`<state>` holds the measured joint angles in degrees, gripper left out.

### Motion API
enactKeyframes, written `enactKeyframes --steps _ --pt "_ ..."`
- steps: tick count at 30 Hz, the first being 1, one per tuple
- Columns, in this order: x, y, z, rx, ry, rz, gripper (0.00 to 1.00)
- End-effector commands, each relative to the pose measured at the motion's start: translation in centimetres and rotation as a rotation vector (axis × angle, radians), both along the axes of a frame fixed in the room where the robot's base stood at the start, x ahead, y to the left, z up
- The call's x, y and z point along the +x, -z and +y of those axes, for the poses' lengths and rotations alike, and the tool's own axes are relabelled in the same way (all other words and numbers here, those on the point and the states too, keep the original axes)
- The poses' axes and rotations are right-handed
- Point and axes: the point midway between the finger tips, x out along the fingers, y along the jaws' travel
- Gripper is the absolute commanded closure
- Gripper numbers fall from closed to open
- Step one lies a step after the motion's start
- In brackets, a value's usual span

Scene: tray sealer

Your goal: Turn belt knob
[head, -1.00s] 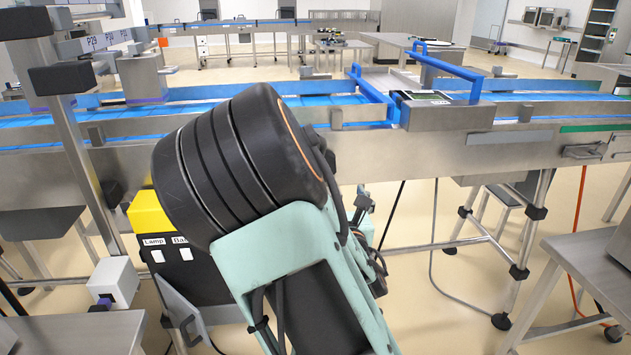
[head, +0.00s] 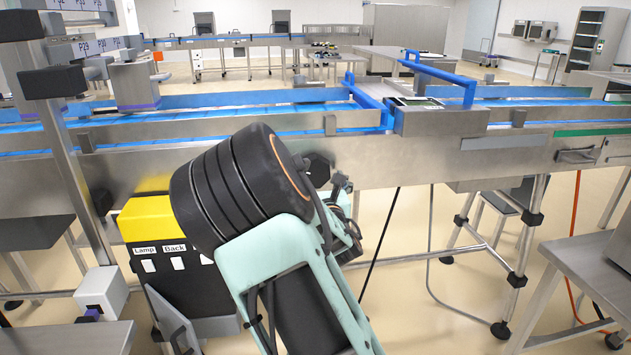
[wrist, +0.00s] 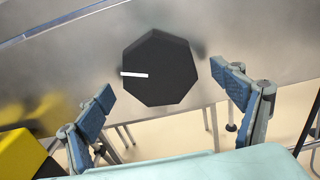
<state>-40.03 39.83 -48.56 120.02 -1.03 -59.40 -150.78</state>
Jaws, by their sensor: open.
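The belt knob (wrist: 160,68) is a black, many-sided knob with a white pointer line, on the steel side of the conveyor. In the wrist view the line points left, nearly level. In the head view the knob (head: 318,170) shows as a dark shape just beyond my arm. My gripper (wrist: 166,84) is open, with one blue-padded finger to the lower left of the knob and the other to its right. Neither finger visibly touches the knob, and the gap between them is wider than it. In the head view my arm hides most of the gripper.
A black and yellow box (head: 148,222) with labelled switches, one reading Lamp, stands left of my arm. The conveyor (head: 430,162) runs across the view, with a blue-handled unit (head: 440,120) on top. A steel table (head: 590,250) stands at right.

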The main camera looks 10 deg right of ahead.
Motion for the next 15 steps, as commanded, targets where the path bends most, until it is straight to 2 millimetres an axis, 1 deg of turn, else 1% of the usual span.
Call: enactKeyframes --steps 8,15 --pt "0.11 -0.01 -0.02 0.000 0.000 0.000 0.13" --pt "0.10 -0.01 -0.01 0.000 0.000 0.000 0.39"
